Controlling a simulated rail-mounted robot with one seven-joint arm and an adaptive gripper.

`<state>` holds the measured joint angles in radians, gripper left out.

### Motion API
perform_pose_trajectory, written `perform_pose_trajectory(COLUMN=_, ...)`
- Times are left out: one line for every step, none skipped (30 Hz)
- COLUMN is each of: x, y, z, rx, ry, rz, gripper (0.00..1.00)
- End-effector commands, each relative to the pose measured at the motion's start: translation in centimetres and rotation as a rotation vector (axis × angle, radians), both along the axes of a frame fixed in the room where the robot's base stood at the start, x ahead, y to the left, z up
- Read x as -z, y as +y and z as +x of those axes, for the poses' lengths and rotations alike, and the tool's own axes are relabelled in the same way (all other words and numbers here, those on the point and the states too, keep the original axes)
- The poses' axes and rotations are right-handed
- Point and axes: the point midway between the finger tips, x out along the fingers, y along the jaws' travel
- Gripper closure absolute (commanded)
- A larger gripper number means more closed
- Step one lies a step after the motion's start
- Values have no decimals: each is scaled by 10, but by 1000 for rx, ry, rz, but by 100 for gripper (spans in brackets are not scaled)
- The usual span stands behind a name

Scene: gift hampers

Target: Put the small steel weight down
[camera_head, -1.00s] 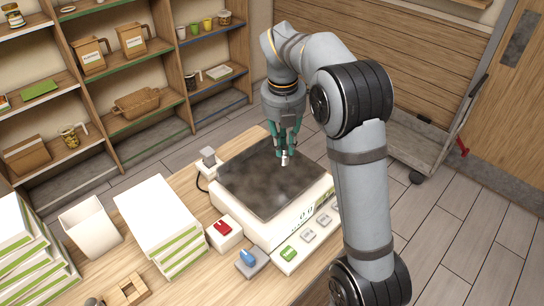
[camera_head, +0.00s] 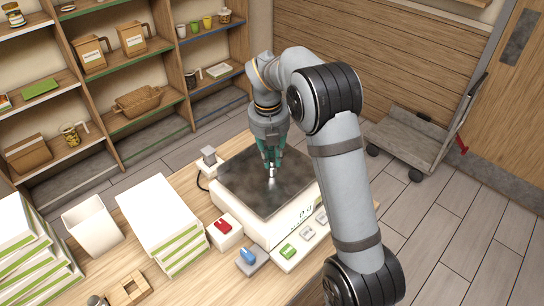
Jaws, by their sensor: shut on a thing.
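The small steel weight (camera_head: 271,173) is a short shiny piece between the fingertips of my gripper (camera_head: 271,163). My gripper points down and is shut on it, over the middle of the dark top plate of the scale (camera_head: 240,187). The weight is upright and its lower end is very close to the plate. I cannot tell whether it touches. The fingers hide its upper part.
A red-button box (camera_head: 223,231), a blue switch (camera_head: 247,257) and a green-button panel (camera_head: 288,251) line the scale's front. White box stacks (camera_head: 160,215) and an open white bin (camera_head: 90,222) stand left. A wooden block (camera_head: 127,289) lies at the front edge.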

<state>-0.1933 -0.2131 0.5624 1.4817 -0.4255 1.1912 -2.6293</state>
Motion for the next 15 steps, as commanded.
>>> perform_pose_trajectory(x=3, y=0, z=0, rx=0, ry=0, rz=0, gripper=100)
perform_pose_trajectory(x=2, y=0, z=0, rx=0, ry=1, rz=0, gripper=82)
perform_pose_trajectory(x=2, y=0, z=0, rx=0, ry=1, rz=0, gripper=80)
perform_pose_trajectory(x=2, y=0, z=0, rx=0, ry=1, rz=-1, gripper=78)
perform_pose_trajectory(x=2, y=0, z=0, rx=0, ry=1, rz=-1, gripper=76)
perform_pose_trajectory(x=2, y=0, z=0, rx=0, ry=1, rz=-1, gripper=74)
perform_pose_trajectory(x=2, y=0, z=0, rx=0, ry=1, rz=-1, gripper=72)
perform_pose_trajectory(x=2, y=0, z=0, rx=0, ry=1, rz=-1, gripper=70)
perform_pose_trajectory(x=2, y=0, z=0, rx=0, ry=1, rz=-1, gripper=68)
perform_pose_trajectory(x=2, y=0, z=0, rx=0, ry=1, rz=-1, gripper=66)
perform_pose_trajectory(x=2, y=0, z=0, rx=0, ry=1, rz=-1, gripper=65)
perform_pose_trajectory(x=2, y=0, z=0, rx=0, ry=1, rz=-1, gripper=64)
perform_pose_trajectory(x=2, y=0, z=0, rx=0, ry=1, rz=-1, gripper=64)
perform_pose_trajectory(x=2, y=0, z=0, rx=0, ry=1, rz=-1, gripper=64)
perform_pose_trajectory(x=2, y=0, z=0, rx=0, ry=1, rz=-1, gripper=64)
